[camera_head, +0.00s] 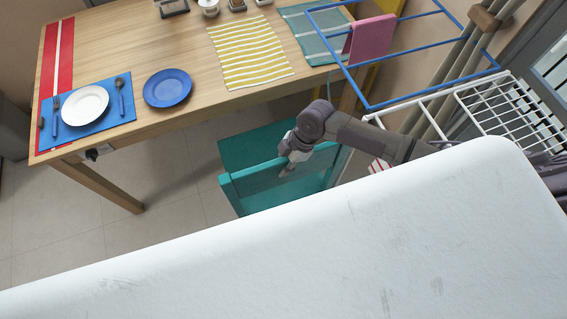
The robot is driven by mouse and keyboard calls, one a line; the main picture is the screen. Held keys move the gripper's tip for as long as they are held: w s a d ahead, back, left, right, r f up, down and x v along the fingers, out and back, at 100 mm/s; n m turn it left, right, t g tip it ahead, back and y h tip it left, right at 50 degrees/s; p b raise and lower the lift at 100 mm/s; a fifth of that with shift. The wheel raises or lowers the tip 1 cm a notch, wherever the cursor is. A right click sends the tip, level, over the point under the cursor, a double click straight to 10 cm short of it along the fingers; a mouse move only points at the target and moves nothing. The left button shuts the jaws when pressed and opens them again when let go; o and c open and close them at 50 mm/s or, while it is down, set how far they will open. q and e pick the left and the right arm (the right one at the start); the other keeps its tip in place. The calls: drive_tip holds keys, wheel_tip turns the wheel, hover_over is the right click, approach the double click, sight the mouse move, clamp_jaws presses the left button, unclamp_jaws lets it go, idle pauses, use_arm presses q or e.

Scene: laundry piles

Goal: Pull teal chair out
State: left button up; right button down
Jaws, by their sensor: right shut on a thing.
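The teal chair (248,182) stands at the near side of the wooden table (182,62), in the middle of the camera_head view. Its backrest is toward me, and its seat reaches toward the table edge. My right gripper (288,169) comes in from the right and is shut on the top of the chair's backrest. The fingertips are small and partly hidden by the rail. The chair's lower part is hidden behind the white surface in front. My left gripper is not in view.
The table holds a blue plate (167,87), a white plate (84,105) on a blue mat, and a striped yellow mat (248,54). A blue drying rack (408,95) and a white wire rack (513,112) stand right of the chair. Tiled floor (165,182) is clear to the left.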

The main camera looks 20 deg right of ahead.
drive_tip(key=c, duration=1)
unclamp_jaws()
drive_tip(key=shift+s+f, duration=0.1)
drive_tip(key=v, duration=1.2)
drive_tip(key=shift+d, duration=0.1)
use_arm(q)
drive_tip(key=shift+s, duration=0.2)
